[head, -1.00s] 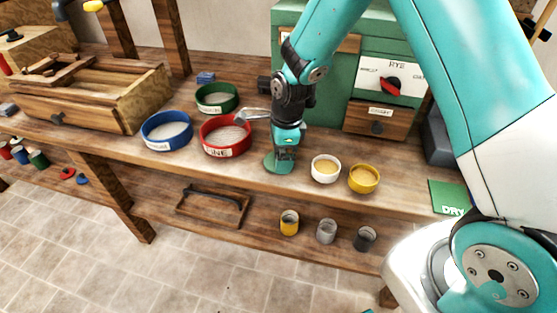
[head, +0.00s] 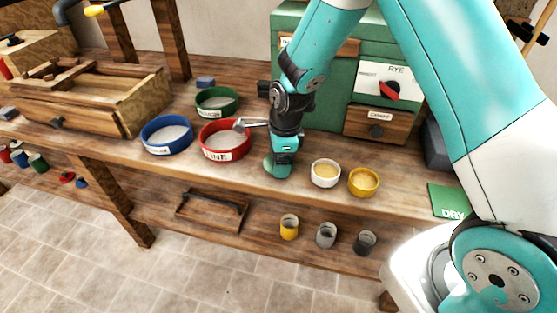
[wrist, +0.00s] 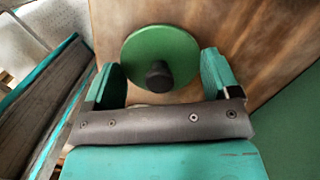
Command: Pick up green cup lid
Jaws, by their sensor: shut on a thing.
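The green cup lid (head: 270,166) is a flat round disc, seen at the front of the bench under my gripper (head: 283,162). In the wrist view the lid (wrist: 150,48) shows its round face with a black knob (wrist: 159,76) in the middle, between the two teal fingers of my gripper (wrist: 163,78). My gripper is shut on the lid. In the head view the lid looks tilted and partly hidden by the fingers. I cannot tell whether it is clear of the bench.
A red sieve (head: 222,153) with a metal scoop (head: 251,123) stands just left of my gripper. A white cup (head: 325,184) and a yellow cup (head: 363,192) stand to the right. Blue and green sieves are further left. A green cabinet (head: 330,105) is behind.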

